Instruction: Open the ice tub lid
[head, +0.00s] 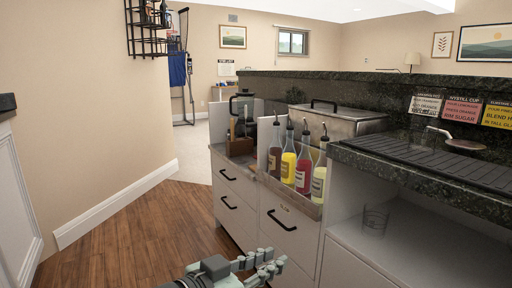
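The ice tub (336,125) is a grey metal box set into the counter behind the bottle rack. Its flat lid (345,111) lies shut on top, with a black bar handle (323,103) along it. My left gripper (276,258) is at the bottom middle of the head view, in front of the drawers and well below and nearer than the tub. Its two fingers look apart, with nothing between them. My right gripper is not in view.
Several bottles with pour spouts (289,160) stand in a rack in front of the tub. A blender (242,112) stands to the left. A drainboard (440,166) and a glass (375,219) are at right. The wooden floor (150,230) at left is clear.

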